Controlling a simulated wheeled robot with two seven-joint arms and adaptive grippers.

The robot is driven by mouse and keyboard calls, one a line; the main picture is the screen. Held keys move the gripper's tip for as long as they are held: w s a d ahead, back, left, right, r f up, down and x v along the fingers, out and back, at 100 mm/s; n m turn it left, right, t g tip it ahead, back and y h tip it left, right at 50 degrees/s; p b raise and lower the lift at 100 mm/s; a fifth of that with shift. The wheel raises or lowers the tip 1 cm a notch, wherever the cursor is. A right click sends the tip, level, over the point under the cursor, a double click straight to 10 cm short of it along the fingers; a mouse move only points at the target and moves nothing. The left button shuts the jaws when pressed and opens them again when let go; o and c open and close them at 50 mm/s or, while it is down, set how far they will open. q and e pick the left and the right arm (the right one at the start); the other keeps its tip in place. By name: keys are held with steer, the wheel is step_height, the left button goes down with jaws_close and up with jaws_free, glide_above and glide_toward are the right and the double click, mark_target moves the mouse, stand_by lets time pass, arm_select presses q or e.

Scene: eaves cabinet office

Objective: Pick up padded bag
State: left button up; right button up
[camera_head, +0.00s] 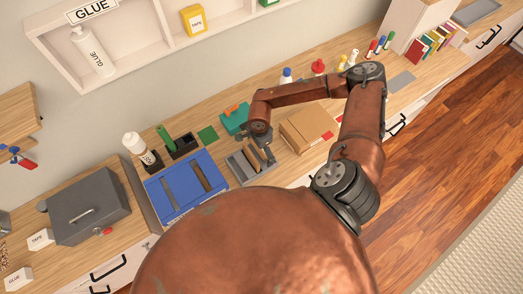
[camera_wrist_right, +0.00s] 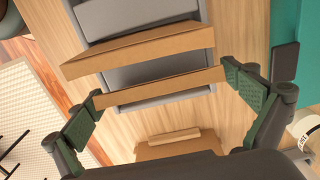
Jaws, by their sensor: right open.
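Two brown, flat pieces that look like padded bags stand on edge in a grey rack (camera_head: 237,171) on the desk. In the right wrist view, the nearer brown padded bag (camera_wrist_right: 165,90) spans the gap between my right gripper's fingers, and a second brown padded bag (camera_wrist_right: 140,49) stands just beyond it. My right gripper (camera_head: 260,137) is over the rack, with its fingers apart in the wrist view (camera_wrist_right: 163,88). I cannot tell whether the pads touch the nearer bag's ends. The lower parts of the bags are hidden in the rack. My left gripper is not in view.
A blue tray (camera_head: 162,205) stands left of the rack, and a brown cardboard stack (camera_head: 308,127) lies to its right. A teal box (camera_head: 232,121) is behind. A grey metal box (camera_head: 90,207) sits far left. Shelves (camera_head: 140,50) hang above the desk.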

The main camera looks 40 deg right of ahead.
steer(key=c, duration=1.1)
